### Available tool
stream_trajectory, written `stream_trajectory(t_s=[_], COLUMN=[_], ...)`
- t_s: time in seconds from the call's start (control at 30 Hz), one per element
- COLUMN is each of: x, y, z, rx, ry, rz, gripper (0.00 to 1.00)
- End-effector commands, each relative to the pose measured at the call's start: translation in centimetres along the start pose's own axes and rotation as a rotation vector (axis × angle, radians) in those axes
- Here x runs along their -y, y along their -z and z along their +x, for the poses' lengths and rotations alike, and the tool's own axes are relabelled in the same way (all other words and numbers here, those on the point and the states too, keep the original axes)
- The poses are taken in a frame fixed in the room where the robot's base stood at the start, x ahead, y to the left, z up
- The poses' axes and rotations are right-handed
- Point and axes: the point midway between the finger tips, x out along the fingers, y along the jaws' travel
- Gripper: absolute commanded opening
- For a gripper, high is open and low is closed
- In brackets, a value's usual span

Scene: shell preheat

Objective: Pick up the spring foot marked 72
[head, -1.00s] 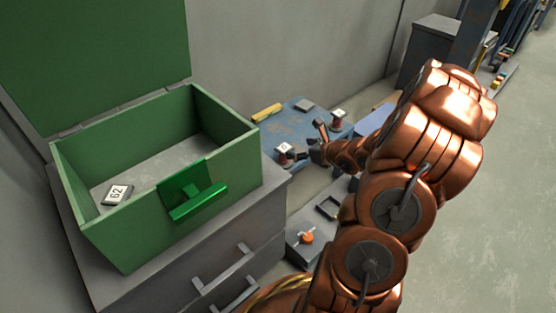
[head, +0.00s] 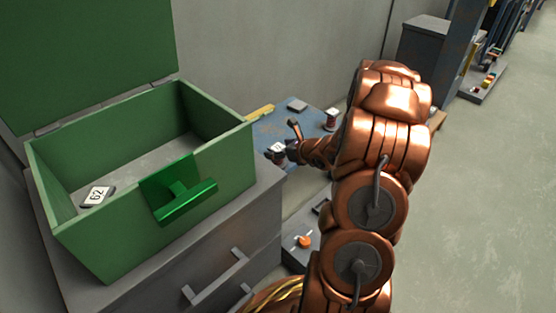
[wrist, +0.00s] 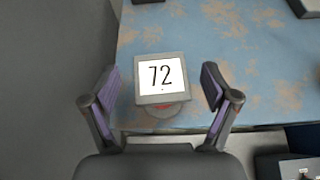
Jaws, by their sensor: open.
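The spring foot marked 72 (wrist: 161,78) stands near the edge of the blue worn table (wrist: 225,40), its square label plate facing the wrist camera and a bit of red showing below it. My gripper (wrist: 160,90) is open, with one finger on each side of the plate and a gap on both sides. In the head view the same spring foot (head: 277,149) is at the table's near left corner, partly hidden by my gripper (head: 286,141).
Another spring foot (head: 331,117) stands farther back; its label is unreadable here. An open green box (head: 100,235) on a grey drawer cabinet (head: 225,275) is close on the left, holding a plate that seems to read 62 (head: 97,196). A grey wall is behind.

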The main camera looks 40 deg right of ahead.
Motion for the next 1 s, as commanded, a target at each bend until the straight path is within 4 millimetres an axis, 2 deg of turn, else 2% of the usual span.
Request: stream_trajectory(t_s=[0.1,0.33,1.0], x=[-0.01,0.0,0.01], y=[0.02,-0.11,-0.09], z=[0.66,0.67,0.65], rx=[0.0,0.001,0.0], ry=[0.0,0.0,0.001], rz=[-0.002,-0.002,-0.002], gripper=[0.86,0.86,0.16])
